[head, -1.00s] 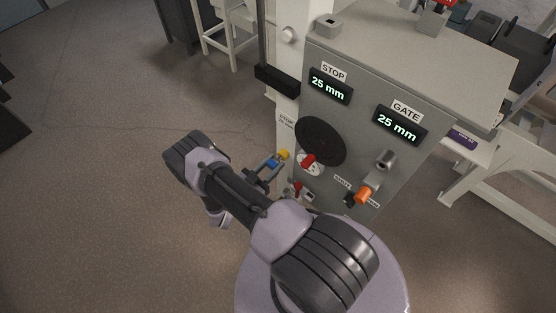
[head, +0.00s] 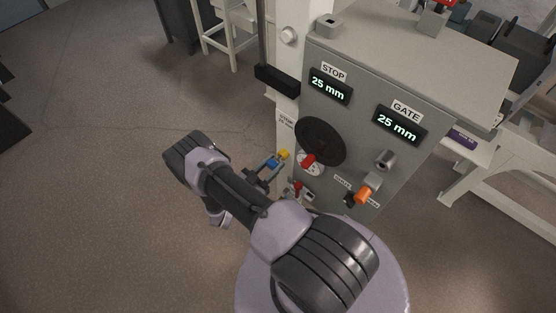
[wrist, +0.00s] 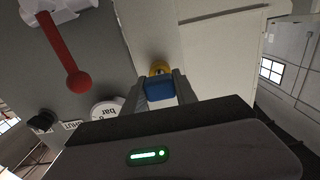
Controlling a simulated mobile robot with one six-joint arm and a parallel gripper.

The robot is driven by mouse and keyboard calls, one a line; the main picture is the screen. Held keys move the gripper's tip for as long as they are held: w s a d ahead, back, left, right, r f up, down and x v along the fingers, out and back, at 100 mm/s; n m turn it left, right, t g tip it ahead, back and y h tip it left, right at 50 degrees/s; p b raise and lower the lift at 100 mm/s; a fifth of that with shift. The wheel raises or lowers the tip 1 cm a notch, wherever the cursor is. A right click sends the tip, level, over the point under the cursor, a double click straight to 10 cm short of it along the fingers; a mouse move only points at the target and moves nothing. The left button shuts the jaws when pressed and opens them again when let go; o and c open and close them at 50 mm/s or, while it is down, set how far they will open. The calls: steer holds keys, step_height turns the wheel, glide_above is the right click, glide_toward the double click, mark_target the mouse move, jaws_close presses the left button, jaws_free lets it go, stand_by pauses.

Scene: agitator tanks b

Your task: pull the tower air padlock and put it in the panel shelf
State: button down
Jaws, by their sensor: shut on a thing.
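My gripper (head: 264,170) is at the lower left of the grey panel, in front of the pale column. In the wrist view its two fingers (wrist: 160,90) are shut on a small blue block, which looks like the padlock (wrist: 159,89). The blue padlock (head: 271,163) also shows in the head view. A yellow part (wrist: 159,68) lies just beyond it, at the column side, and shows in the head view too (head: 284,154). I cannot tell whether the padlock is still joined to it. I cannot make out the panel shelf for certain.
The grey panel (head: 375,95) carries a black disc (head: 320,141), a red handle (head: 308,160), and an orange knob (head: 363,196) near my arm. In the wrist view a red lever (wrist: 64,55) and a round gauge (wrist: 107,109) are left of my fingers. Open floor lies left.

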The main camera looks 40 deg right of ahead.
mark_target(270, 167)
steer(key=shift+s+a, duration=0.15)
steer(key=shift+a, duration=1.8)
